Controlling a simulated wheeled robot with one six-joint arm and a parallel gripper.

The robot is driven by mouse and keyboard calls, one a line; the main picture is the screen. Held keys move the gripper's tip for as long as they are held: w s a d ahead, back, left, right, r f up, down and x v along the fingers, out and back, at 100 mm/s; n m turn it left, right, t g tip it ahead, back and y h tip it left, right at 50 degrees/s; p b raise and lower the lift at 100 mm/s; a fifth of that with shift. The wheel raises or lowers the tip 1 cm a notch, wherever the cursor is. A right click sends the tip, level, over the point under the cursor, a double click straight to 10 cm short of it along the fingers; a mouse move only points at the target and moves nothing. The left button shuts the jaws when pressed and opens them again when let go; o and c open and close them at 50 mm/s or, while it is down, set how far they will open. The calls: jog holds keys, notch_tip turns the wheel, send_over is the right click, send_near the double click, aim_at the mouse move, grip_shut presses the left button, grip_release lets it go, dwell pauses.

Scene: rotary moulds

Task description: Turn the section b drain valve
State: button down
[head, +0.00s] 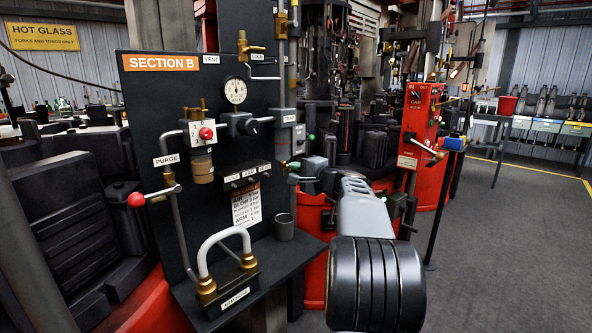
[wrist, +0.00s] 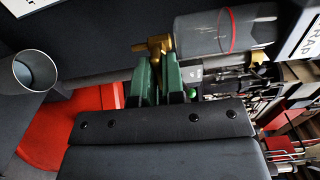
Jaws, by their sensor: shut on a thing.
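The drain valve is a small brass fitting (wrist: 153,45) at the end of a clear bowl (wrist: 205,36) with a red ring, in the wrist view. A label reading TRAP (wrist: 306,40) is beside the bowl. My gripper (wrist: 159,72) has green fingers, shut on the brass valve's lower part, which is partly hidden between them. In the head view my gripper (head: 293,171) is at the right edge of the black SECTION B panel (head: 225,75), below the bowl. The valve itself is too small and covered to make out there.
A grey cup (head: 284,227) stands on the panel's ledge, near my gripper; it also shows in the wrist view (wrist: 35,72). A red-knobbed purge lever (head: 137,199) is at left. A red machine post (head: 418,125) with a lever is at right. Floor at right is open.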

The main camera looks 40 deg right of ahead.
jog(key=shift+m, duration=0.3)
dwell(0.4)
jog(key=c, duration=1.2)
grip_release()
jog(key=shift+c, duration=0.2)
jog(key=s+d+p, duration=0.1)
jog(key=s+d, duration=0.1)
jog(key=s, duration=1.1)
jog(key=shift+s+d, duration=0.2)
jog(key=shift+s, duration=0.1)
